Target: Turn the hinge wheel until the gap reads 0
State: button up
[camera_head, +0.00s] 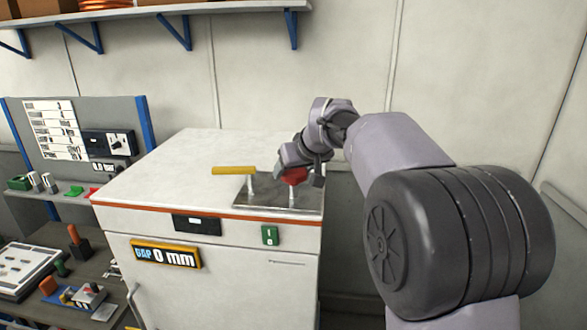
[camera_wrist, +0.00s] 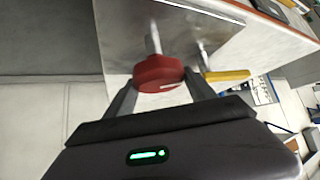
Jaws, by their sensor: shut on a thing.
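The red wheel (camera_head: 295,175) stands on a short post on a metal plate on top of the white cabinet. It also shows in the wrist view (camera_wrist: 158,72), with a pale mark on its rim. My gripper (camera_head: 300,160) is at the wheel, and in the wrist view its two fingers lie on either side of the wheel, shut on it. The gap display (camera_head: 166,254) on the cabinet front reads "GAP 0 mm". The far side of the wheel is partly hidden by my gripper in the head view.
A yellow handle (camera_head: 233,170) on its own post stands left of the wheel; it also shows in the wrist view (camera_wrist: 226,75). The cabinet top (camera_head: 165,165) is otherwise clear. A green switch (camera_head: 270,235) is on the cabinet front. Shelves with tools stand at the left.

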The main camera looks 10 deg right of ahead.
jog(key=o, duration=1.4)
jog(key=b+v, duration=0.2)
jog(key=v, duration=1.5)
jog(key=shift+s+r, duration=0.15)
jog(key=shift+r, duration=0.05)
jog(key=shift+d, duration=0.1)
